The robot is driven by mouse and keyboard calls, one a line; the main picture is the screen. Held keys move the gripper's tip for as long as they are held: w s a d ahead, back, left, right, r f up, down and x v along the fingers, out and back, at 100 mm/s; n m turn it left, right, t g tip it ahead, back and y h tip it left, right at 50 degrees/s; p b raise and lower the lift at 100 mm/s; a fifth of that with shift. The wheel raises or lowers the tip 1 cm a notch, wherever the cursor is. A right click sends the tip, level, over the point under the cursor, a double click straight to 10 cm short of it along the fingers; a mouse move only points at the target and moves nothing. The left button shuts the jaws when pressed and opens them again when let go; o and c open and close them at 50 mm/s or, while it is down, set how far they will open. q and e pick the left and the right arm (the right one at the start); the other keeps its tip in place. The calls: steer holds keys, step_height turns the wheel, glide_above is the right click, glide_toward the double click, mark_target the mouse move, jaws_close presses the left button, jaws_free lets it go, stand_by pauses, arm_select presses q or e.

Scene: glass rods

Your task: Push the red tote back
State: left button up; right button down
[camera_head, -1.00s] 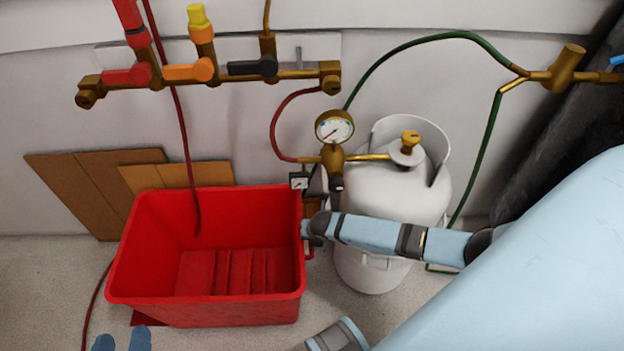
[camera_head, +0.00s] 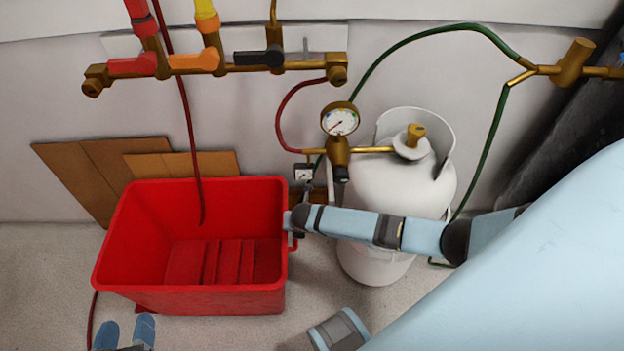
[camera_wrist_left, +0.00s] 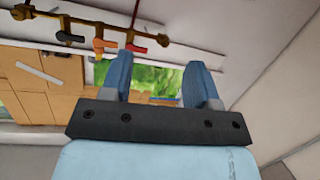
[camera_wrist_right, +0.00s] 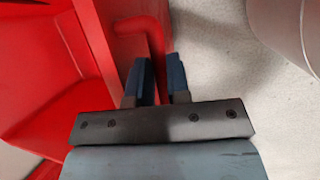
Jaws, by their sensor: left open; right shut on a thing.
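The red tote (camera_head: 215,301) stands upright and open on the floor in front of the wall, left of the white gas cylinder. In the right wrist view the tote (camera_wrist_right: 30,85) fills the left side. My right gripper (camera_wrist_right: 160,75) is shut on the tote's red side handle (camera_wrist_right: 145,28). In the head view this gripper (camera_head: 292,222) is at the tote's right wall. My left gripper (camera_head: 126,333) is open and empty at the bottom left, near the tote's front wall. Its two blue fingers also show apart in the left wrist view (camera_wrist_left: 155,75).
The gas cylinder (camera_head: 395,190) stands close behind my right forearm. Brown boards (camera_head: 85,175) lean on the wall behind the tote. A dark red hose (camera_head: 188,125) hangs from the valve manifold (camera_head: 225,68) into the tote. Bare floor (camera_head: 45,270) lies left of it.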

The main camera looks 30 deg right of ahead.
arm_select(q)
steer(key=r, duration=0.1)
steer(key=d+r+t+b, duration=0.1)
steer(key=r+h, duration=0.1)
steer(key=shift+w+d+r+t, duration=0.15)
steer(key=shift+w+d+t, duration=0.15)
arm_select(e)
steer(key=w+a, duration=0.6)
steer(key=a, duration=0.4)
steer(key=shift+w+a+r, duration=0.15)
steer(key=shift+w+a, duration=0.15)
arm_select(q)
steer(key=shift+f, duration=0.2)
arm_select(e)
steer(key=c, duration=1.3)
jaws_free()
steer(key=shift+a, duration=0.1)
steer(key=shift+o, duration=1)
arm_select(q)
steer(key=shift+s+a+f, duration=0.15)
steer(key=shift+a+f, duration=0.05)
steer(key=shift+f, duration=0.05)
